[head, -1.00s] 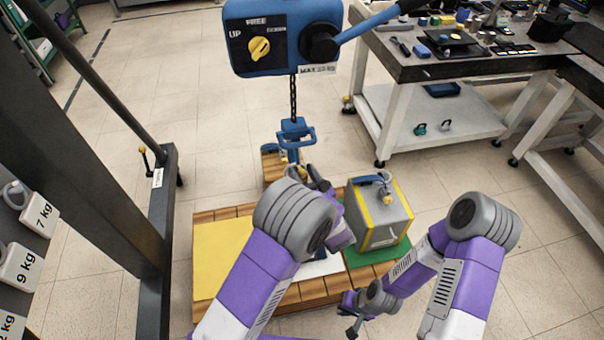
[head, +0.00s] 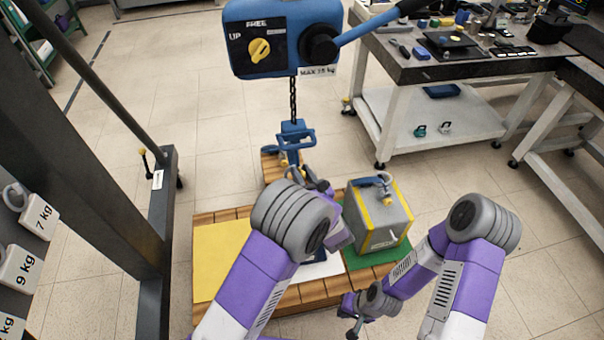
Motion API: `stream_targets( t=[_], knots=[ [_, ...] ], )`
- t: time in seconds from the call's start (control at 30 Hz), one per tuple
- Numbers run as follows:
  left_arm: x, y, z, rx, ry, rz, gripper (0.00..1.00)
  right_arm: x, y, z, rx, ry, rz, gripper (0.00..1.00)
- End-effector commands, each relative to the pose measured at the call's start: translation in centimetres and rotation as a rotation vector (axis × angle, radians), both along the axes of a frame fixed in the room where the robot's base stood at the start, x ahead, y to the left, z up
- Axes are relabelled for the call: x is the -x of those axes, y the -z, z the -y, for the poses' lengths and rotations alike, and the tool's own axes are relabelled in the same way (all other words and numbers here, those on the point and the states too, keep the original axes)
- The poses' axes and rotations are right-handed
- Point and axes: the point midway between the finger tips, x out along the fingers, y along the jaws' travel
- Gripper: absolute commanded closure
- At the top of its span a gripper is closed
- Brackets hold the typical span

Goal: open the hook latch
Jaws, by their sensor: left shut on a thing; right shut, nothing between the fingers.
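The blue hook block (head: 296,136) hangs on a chain below the blue hoist. Its lower end and latch are small and partly hidden by my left gripper (head: 304,172). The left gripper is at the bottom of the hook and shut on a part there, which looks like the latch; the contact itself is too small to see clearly. My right gripper (head: 352,318) is shut and empty, low in front of the pallet's right part.
The blue hoist body (head: 280,38) with a yellow knob hangs above. A grey and yellow box (head: 378,222) stands on a green sheet on the wooden pallet (head: 300,292). A yellow sheet (head: 220,255) lies at left. A workbench (head: 420,68) stands at the right back.

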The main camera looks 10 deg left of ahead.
Motion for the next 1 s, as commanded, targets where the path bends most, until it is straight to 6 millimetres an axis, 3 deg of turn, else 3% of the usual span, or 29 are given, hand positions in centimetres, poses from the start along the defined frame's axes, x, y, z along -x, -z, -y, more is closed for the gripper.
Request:
stream_targets(
  t=[0.27,0.7,1.0],
  knots=[
    [0.4,-1.2,-0.1,0.021,-0.005,-0.079,1.0,0.0,-2.7,0.0,0.0,0.0,0.0,1.0],
    [0.9,-4.1,0.1,0.111,-0.006,-0.352,1.0,0.0,-10.3,0.0,0.0,0.0,0.0,1.0],
    [1.0,-5.1,0.1,0.148,-0.005,-0.477,1.0,0.0,-12.7,0.0,0.0,0.0,0.0,1.0]
  ],
)
